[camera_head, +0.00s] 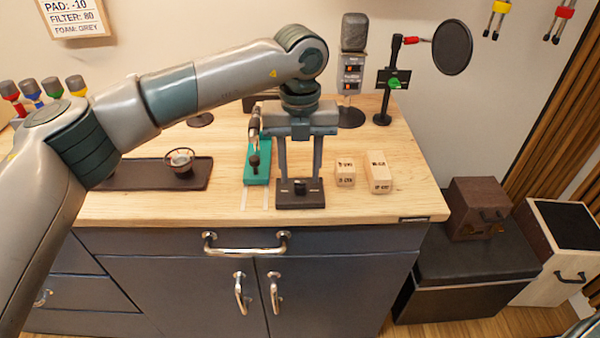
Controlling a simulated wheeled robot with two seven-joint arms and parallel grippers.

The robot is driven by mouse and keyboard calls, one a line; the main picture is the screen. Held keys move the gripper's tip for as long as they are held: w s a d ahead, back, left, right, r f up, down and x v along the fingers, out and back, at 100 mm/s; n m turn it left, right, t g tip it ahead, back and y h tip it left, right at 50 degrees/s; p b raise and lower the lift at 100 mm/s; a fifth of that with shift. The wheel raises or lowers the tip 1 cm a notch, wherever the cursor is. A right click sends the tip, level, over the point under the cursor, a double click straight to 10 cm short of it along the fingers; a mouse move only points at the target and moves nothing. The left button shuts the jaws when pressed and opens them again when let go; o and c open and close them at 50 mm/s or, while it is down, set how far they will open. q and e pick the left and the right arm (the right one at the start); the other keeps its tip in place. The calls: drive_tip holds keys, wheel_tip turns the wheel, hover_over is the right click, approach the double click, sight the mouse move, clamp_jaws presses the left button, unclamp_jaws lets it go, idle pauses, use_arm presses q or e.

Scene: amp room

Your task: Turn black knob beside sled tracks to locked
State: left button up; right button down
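The black knob (300,187) stands on a dark block (313,201) near the front of the wooden workbench, just right of the pale sled tracks (244,201). A green sled (249,180) sits on the tracks with a small dark microphone (254,160) on it. My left gripper (300,178) points down over the block. Its two fingers are spread apart, one on each side of the knob, with a visible gap. I cannot tell whether they touch the block, or which setting the knob points to. My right gripper is out of view.
Two small wooden blocks (378,172) with lettering stand right of the knob. A dark tray (130,175) with a round shock mount (180,160) lies at left. A tall microphone (354,35) and a pop filter (452,47) stand behind. The front right bench top is clear.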

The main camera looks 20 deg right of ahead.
sight(300, 186)
use_arm(q)
drive_tip(key=shift+f, duration=1.1)
clamp_jaws()
